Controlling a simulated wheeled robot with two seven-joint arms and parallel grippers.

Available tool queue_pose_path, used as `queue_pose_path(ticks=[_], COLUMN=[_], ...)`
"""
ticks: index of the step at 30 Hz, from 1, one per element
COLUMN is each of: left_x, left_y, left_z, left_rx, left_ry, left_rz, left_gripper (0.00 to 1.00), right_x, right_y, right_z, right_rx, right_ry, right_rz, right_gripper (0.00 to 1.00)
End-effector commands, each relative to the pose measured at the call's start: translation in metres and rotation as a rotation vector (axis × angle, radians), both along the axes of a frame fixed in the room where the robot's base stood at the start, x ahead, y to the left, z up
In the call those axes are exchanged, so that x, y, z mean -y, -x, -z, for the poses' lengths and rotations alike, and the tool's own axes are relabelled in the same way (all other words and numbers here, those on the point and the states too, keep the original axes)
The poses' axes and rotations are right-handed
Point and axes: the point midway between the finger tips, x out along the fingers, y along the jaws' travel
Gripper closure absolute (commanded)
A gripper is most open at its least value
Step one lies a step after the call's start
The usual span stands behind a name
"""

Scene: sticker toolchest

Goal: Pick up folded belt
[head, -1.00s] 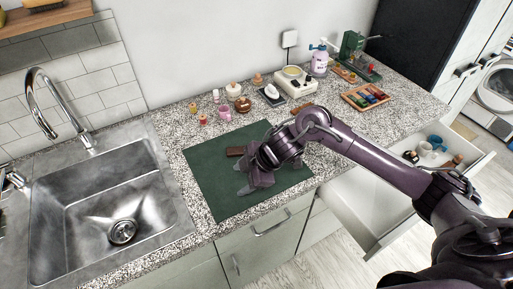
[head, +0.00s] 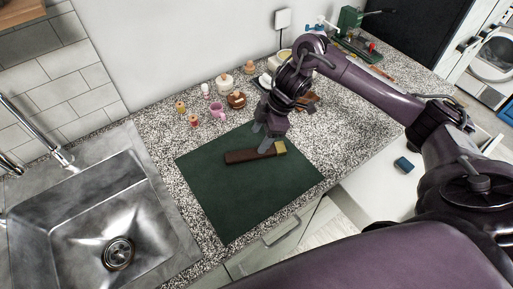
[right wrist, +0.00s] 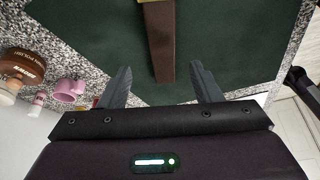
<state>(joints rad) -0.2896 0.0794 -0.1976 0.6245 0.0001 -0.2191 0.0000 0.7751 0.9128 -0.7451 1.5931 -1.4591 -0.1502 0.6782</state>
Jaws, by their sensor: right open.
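The folded belt (head: 246,156) is a dark brown strip with a gold buckle end (head: 280,148). It lies flat on the dark green mat (head: 235,205) near the mat's back edge. In the right wrist view the belt (right wrist: 161,45) runs lengthwise from the top edge to between the fingers. Whether a finger touches the belt cannot be told. My left gripper is not in view.
A pink mug (head: 218,111), a brown round jar (head: 236,99), a white pot (head: 224,83) and small bottles stand behind the mat. The sink (head: 90,215) is at the left. An open drawer (head: 375,195) is at the right. The front of the mat is clear.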

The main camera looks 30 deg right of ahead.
Motion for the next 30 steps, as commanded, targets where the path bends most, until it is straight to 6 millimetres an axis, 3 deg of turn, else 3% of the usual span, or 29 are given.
queue_pose_path(ticks=[3, 8, 13, 20, 30], left_x=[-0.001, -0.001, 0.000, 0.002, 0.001], left_y=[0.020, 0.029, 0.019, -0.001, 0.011], left_z=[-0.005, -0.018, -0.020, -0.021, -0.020], left_rx=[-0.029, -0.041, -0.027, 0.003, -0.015], left_ry=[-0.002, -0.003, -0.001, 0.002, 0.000], left_rz=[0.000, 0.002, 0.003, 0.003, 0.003], left_gripper=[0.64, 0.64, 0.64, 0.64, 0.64], right_x=[-0.006, -0.017, -0.022, -0.023, -0.023], right_y=[0.000, 0.000, -0.003, -0.003, -0.003], right_z=[0.011, 0.032, 0.050, 0.052, 0.052], right_rx=[-0.005, -0.005, -0.001, 0.001, 0.002], right_ry=[-0.001, -0.001, 0.001, 0.001, 0.000], right_rz=[0.001, 0.001, 0.002, 0.002, 0.001], right_gripper=[0.42, 0.42, 0.42, 0.42, 0.85])
